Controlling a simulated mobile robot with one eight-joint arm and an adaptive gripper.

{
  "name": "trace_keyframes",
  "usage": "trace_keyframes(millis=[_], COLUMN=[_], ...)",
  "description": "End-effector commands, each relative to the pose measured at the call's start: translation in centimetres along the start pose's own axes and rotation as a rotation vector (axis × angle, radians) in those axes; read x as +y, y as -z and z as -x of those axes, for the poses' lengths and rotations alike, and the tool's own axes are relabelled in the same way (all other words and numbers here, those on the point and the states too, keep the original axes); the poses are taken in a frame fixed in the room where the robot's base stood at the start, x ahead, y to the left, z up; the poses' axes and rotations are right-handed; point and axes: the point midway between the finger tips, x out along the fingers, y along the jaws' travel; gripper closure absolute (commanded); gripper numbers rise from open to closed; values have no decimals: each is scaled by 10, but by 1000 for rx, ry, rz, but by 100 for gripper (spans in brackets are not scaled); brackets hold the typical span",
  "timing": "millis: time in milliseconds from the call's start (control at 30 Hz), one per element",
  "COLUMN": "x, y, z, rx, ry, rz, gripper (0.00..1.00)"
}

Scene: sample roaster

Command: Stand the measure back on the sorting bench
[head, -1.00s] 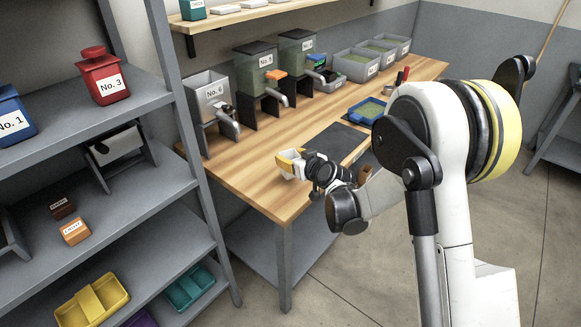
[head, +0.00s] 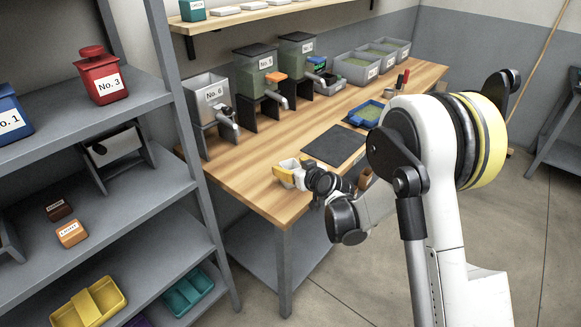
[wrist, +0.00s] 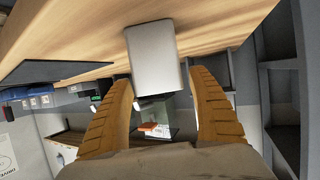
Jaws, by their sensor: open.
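The measure (wrist: 155,55) is a plain pale grey, box-shaped cup. In the wrist view it is seen between my fingers against the wooden bench top. In the head view the measure (head: 291,163) is a small white shape at the near left end of the sorting bench (head: 240,165), partly hidden by my gripper. My gripper (wrist: 160,80) has ribbed yellow-brown fingers spread on both sides of the measure, with a clear gap on the right. The left fingertip is close to it; contact cannot be told. The gripper (head: 284,173) also shows at the bench's front edge.
A dark mat (head: 335,145) and a blue tray (head: 366,114) lie farther along the bench. Dispensers, including No. 6 (head: 211,98), and grey bins (head: 357,67) stand along the back. A shelf rack (head: 150,185) is at left. Bare bench top lies left of the mat.

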Motion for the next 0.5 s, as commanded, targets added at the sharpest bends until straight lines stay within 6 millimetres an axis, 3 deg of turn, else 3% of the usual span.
trace_keyframes(millis=[167, 500], x=[1, 0], y=[4, 3], z=[27, 100], rx=[0, 0], ry=[-1, -1], rz=[-1, -2], gripper=[31, 31])
